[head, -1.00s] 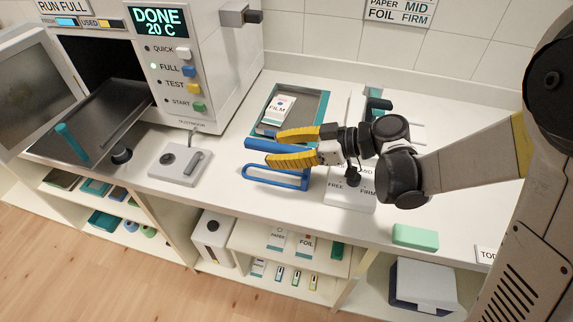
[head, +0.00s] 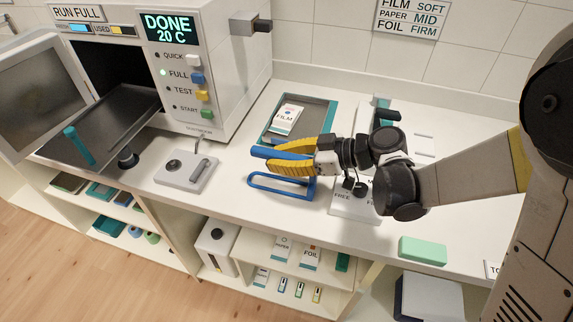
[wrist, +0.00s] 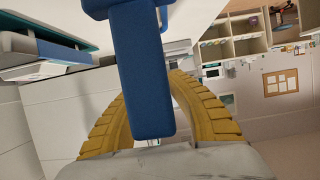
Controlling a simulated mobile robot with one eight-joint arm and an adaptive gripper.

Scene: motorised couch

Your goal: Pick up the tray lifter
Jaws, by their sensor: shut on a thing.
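The tray lifter (head: 277,152), which I take to be the blue tool, has a thick straight bar above a thin blue loop. The loop (head: 281,190) is at the counter top; I cannot tell whether it touches. My gripper (head: 297,160) has its yellow fingers closed on the bar from the right. In the wrist view the blue bar (wrist: 143,80) lies between the two yellow fingers, which bow around it. The dark tray (head: 115,125) sticks out of the open chamber at left, with a teal handle.
A teal-rimmed tray with a FILM packet (head: 286,120) lies behind the gripper. A grey control box (head: 186,170) with a lever stands left of the lifter. A labelled panel (head: 352,206) lies below my wrist. A green block (head: 422,248) is at the front edge.

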